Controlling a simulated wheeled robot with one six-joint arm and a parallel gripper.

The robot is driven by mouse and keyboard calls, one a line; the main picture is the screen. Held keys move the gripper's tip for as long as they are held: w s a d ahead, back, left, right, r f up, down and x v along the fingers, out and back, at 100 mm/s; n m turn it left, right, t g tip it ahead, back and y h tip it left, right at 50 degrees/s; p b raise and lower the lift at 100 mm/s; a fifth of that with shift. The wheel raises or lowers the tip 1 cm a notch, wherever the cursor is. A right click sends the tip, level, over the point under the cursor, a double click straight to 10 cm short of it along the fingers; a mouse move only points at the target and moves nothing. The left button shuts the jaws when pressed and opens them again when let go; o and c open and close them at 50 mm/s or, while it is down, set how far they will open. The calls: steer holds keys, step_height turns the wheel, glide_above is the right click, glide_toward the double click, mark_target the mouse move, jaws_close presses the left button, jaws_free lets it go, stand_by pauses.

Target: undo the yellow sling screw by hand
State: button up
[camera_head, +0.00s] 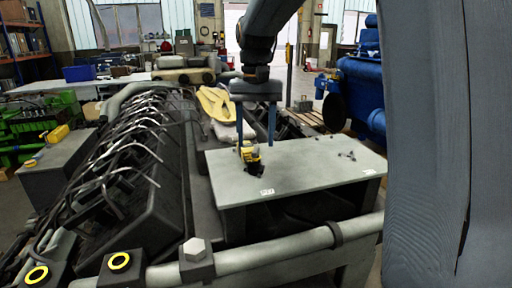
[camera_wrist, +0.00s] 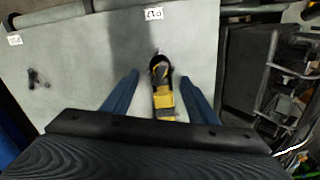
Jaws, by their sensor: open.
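A yellow-and-black item (camera_head: 250,156) sits on the grey tabletop (camera_head: 310,170), near its left side. I cannot tell whether it is the yellow sling screw. In the wrist view the item (camera_wrist: 163,97) has a yellow body and a black rounded end. My gripper (camera_head: 255,143) points down over the tabletop with its two blue fingers apart. In the wrist view my gripper (camera_wrist: 160,77) has the item between its open fingers, with a gap on each side. Whether the fingertips are level with the item cannot be told.
Small dark parts (camera_head: 347,155) lie on the right of the tabletop; the rest is mostly bare. A large engine (camera_head: 120,180) with curved pipes stands to the left. A grey rail (camera_head: 290,240) crosses in front. Yellow rings (camera_head: 119,261) sit on black blocks. Blue machinery (camera_head: 362,88) stands behind right.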

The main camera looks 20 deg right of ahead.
mark_target(256, 149)
steer(key=m+p, duration=0.1)
steer(key=m, duration=0.1)
steer(key=shift+r+m, duration=0.1)
steer(key=shift+m, duration=0.2)
steer(key=shift+f+b, duration=1)
steer(key=shift+f, duration=1.65)
jaws_close()
